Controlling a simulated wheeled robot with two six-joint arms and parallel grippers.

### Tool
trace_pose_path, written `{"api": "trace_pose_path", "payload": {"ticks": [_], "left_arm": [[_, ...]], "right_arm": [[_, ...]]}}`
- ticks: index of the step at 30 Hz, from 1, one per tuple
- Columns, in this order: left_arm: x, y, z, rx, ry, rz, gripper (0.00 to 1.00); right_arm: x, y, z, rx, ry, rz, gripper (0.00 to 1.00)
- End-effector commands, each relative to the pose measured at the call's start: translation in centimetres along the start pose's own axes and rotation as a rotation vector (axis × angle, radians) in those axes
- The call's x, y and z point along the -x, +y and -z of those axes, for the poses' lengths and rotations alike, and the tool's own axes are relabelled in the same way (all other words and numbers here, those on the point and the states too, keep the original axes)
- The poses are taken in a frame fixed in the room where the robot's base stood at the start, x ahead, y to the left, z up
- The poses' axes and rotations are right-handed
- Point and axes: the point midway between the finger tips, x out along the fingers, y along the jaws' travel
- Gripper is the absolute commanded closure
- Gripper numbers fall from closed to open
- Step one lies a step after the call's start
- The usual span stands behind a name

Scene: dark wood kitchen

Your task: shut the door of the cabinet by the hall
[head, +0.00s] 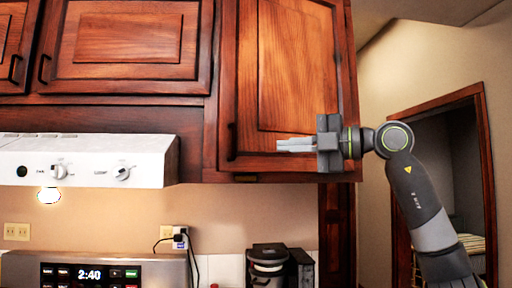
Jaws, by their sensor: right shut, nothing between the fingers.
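The cabinet by the hall is the tall upper wooden one at the right end of the row. Its door (290,65) has a dark handle (231,142) low on its left side. The door looks flush or nearly flush with its frame; I cannot tell whether a small gap is left. My right gripper (281,145) is in front of the door's lower part, its fingers together and pointing left, with nothing in them. It hides part of the door's lower right. I cannot tell whether it touches the door. My left gripper is out of view.
A white range hood (90,160) juts out to the left below other cabinets (125,45). A coffee maker (268,265) stands below the cabinet, and an oven panel (95,272) shows at lower left. A wood-framed doorway (487,150) opens at the right.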

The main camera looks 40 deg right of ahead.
Motion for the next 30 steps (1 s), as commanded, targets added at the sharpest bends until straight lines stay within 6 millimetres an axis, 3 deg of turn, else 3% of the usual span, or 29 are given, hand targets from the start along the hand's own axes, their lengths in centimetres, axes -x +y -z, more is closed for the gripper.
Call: {"api": "trace_pose_path", "payload": {"ticks": [15, 21, 30], "left_arm": [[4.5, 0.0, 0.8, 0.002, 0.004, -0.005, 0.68], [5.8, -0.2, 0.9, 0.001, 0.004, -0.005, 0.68], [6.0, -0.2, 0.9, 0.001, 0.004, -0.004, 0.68]], "right_arm": [[-9.7, 0.4, 0.0, 0.0, 0.005, 0.001, 1.0], [-11.3, 0.3, -2.1, 0.001, 0.001, 0.001, 1.0], [-12.0, 0.0, -2.8, 0.004, 0.001, 0.0, 1.0]]}}
